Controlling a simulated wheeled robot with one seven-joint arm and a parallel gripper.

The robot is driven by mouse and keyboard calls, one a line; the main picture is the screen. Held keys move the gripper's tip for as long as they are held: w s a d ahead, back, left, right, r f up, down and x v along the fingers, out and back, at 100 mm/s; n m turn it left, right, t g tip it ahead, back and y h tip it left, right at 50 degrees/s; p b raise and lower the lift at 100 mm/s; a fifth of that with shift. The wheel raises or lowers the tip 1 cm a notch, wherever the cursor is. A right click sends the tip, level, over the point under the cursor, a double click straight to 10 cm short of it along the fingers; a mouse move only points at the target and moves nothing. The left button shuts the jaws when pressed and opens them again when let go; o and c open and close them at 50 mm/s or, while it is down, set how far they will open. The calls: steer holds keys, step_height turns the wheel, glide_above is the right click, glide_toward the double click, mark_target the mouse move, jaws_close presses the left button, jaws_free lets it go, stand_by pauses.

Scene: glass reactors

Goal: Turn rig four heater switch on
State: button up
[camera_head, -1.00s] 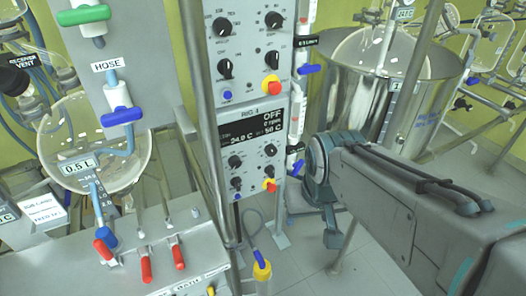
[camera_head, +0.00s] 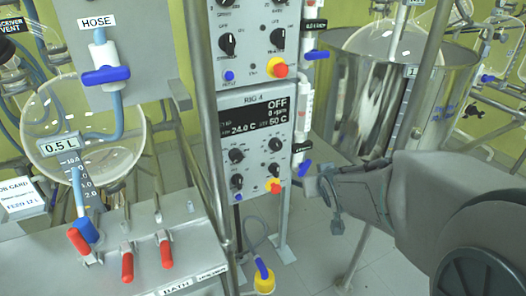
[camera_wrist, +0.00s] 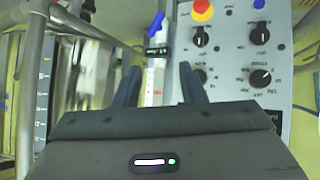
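The Rig 4 control box (camera_head: 255,103) stands in the middle of the head view. Its display (camera_head: 254,119) reads OFF, 0 rpm, 24.0 C and 50 C. Below are several black knobs, including an upper left one (camera_head: 236,156) and a lower right one (camera_head: 273,170); their labels are too small to read. My gripper (camera_head: 331,200) is right of the box, apart from it. In the wrist view, a panel with black knobs (camera_wrist: 261,77) appears upside down at the right. My gripper's two fingers (camera_wrist: 158,72) are spread there, with nothing held between them.
A red and yellow button (camera_head: 273,186) sits low on the box. A blue-handled tube (camera_head: 303,120) runs along the box's right edge. A metal post (camera_head: 212,150) stands just left. A large steel vessel (camera_head: 440,110) is behind my arm. A similar control box (camera_head: 250,45) is above.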

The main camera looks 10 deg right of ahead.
steer(key=w+f+n+t+y+b, duration=0.1)
steer(key=w+f+t+y+b, duration=0.15)
steer(key=w+f+b, duration=0.35)
steer(key=n+t+y+b, duration=0.2)
steer(key=t+y+b, duration=0.3)
steer(key=b, duration=0.2)
glide_toward(278, 167)
steer(key=shift+g, duration=0.25)
steer(key=x, duration=0.3)
steer(key=b+x, duration=0.1)
steer(key=x, duration=0.1)
steer(key=b+x, duration=0.1)
steer(key=x, duration=0.2)
steer(key=shift+w+a+r, duration=0.1)
steer(key=shift+w+r, duration=0.15)
steer(key=shift+w, duration=0.05)
jaws_close()
